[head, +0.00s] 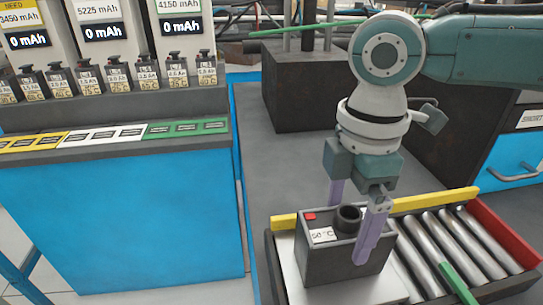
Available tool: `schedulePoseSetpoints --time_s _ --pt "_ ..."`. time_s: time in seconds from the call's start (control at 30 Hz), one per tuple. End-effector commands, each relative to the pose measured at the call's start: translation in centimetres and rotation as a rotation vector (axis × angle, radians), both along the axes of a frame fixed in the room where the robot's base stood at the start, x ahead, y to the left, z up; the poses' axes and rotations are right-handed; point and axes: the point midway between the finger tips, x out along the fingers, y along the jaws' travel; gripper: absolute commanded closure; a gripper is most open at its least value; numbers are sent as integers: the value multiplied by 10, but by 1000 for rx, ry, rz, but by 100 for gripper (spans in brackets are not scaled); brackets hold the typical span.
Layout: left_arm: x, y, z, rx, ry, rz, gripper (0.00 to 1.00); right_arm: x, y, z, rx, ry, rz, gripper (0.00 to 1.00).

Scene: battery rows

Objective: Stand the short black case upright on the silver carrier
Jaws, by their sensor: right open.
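The short black case (335,268) is a dark box with a red mark, a white "50 °C" label and a round black collar on top. It stands upright on the silver carrier (288,268), a pale metal plate at the left end of the roller track. My right gripper (354,224) points down over the case and is open. One lilac finger is at the far side of the case, partly hidden; the other overlaps its near right side. I cannot tell whether the fingers touch it. My left gripper is not in view.
Metal rollers (437,246) lie to the right, with a yellow rail (435,201) behind, a red end piece (503,236) and a green bar (458,284). A charger bench (120,210) with several small batteries is at left. A dark block (298,95) stands behind; grey floor lies between.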

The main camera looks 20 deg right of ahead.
Motion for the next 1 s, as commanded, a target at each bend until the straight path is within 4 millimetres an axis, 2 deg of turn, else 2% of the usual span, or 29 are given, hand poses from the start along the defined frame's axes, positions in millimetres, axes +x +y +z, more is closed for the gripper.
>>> schedulePoseSetpoints --time_s 0.3,0.4,0.57,0.67,0.73,0.87,0.9,1.0 --pt "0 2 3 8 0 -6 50 2 0 71 -1 -7 1 0" --pt "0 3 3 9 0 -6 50 1 0 89 0 -6 1 0" --pt "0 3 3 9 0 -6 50 1 1 106 1 -4 0 0" --pt "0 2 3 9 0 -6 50 -3 9 102 11 -5 5 0" --pt "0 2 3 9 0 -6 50 -9 24 90 31 -16 9 0" --pt "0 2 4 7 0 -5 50 -31 69 59 124 -59 -30 0" --pt "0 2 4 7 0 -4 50 -39 83 51 163 -79 -64 0" --pt "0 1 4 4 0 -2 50 -59 110 37 260 -122 -200 0"
